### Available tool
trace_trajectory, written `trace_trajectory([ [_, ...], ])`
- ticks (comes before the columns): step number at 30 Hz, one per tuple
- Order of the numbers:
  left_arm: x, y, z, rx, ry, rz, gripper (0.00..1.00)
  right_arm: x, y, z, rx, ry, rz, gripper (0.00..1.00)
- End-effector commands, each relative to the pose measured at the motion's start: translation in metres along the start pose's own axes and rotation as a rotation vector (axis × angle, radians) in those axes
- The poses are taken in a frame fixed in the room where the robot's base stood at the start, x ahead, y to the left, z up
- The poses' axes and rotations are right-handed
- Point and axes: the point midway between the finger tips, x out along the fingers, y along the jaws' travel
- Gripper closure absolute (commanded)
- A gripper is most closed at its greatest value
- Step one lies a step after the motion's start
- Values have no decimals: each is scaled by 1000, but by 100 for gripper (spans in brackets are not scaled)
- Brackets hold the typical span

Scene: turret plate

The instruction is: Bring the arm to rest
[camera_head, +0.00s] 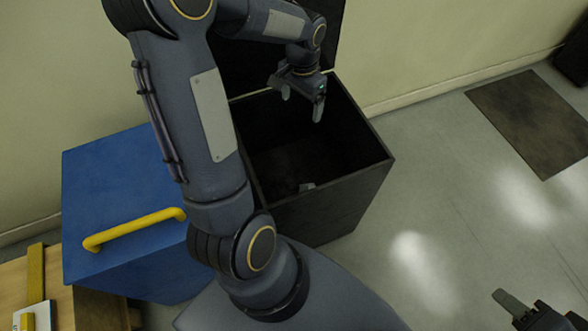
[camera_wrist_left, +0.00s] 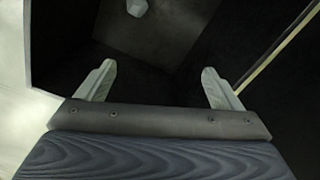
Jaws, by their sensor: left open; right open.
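My left gripper (camera_head: 302,101) is open and empty above the mouth of an open black box (camera_head: 345,200). In the left wrist view the two fingers of my left gripper (camera_wrist_left: 158,85) stand wide apart with nothing between them. A small pale object (camera_head: 306,187) lies inside the box, and it also shows in the left wrist view (camera_wrist_left: 137,7), beyond the fingertips. What it is cannot be told. My right gripper (camera_head: 524,310) is partly in view at the bottom right, over the floor, away from the box.
A blue box (camera_head: 110,190) with a yellow handle (camera_head: 135,228) stands left of the black box. A wooden table (camera_head: 62,300) is at the lower left. A dark mat (camera_head: 530,120) lies on the floor at the right. The floor (camera_head: 430,190) between is clear.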

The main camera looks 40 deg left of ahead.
Motion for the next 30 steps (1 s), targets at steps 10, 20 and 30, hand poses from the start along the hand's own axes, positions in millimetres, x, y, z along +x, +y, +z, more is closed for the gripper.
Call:
trace_trajectory([
  [10,-1,0,0,0,0,0,13,0,0,0,0,0,0,59],
  [20,-29,16,16,-30,61,23,13,0,0,0,0,0,0,59],
  [30,-96,94,101,-148,306,176,13,0,0,0,0,0,0,59],
])
